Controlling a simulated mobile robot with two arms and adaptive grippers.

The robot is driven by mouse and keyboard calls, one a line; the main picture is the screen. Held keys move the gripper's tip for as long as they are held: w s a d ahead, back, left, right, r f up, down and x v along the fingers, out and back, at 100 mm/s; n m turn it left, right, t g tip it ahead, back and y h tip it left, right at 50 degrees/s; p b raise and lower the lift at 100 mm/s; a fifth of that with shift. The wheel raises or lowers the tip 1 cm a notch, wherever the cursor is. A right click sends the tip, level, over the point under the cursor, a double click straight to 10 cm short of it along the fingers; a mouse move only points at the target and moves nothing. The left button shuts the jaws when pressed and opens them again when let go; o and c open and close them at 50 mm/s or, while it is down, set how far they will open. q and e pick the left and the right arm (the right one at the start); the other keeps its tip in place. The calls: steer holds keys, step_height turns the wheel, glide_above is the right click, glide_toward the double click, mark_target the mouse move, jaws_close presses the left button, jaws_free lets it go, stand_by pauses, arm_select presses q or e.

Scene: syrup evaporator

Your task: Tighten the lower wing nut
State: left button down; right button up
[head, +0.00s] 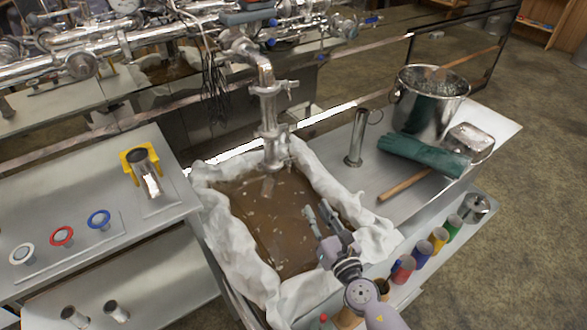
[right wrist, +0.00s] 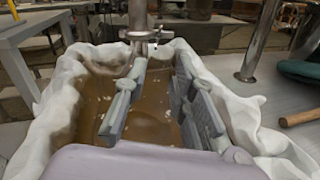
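A vertical steel pipe (head: 268,108) comes down over a cloth-lined basin of brown liquid. It carries an upper clamp (head: 268,88) with a small part sticking out to the right, and a lower clamp (head: 270,134). The lower clamp also shows at the top of the right wrist view (right wrist: 146,35). Its wing nut is too small to make out clearly. My right gripper (head: 318,210) is open and empty above the liquid, below and in front of the pipe, apart from it. Its spread fingers (right wrist: 160,62) point toward the pipe. My left gripper is not in view.
White cloth (head: 232,238) lines the basin rim. A yellow holder (head: 136,158) and coloured rings are on the left bench.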

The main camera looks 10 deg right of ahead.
mark_target(288, 165)
steer(key=w+a+b, duration=0.1)
steer(key=w+a, duration=0.1)
steer(key=w, duration=1.5)
steer(key=shift+a, duration=0.25)
jaws_close()
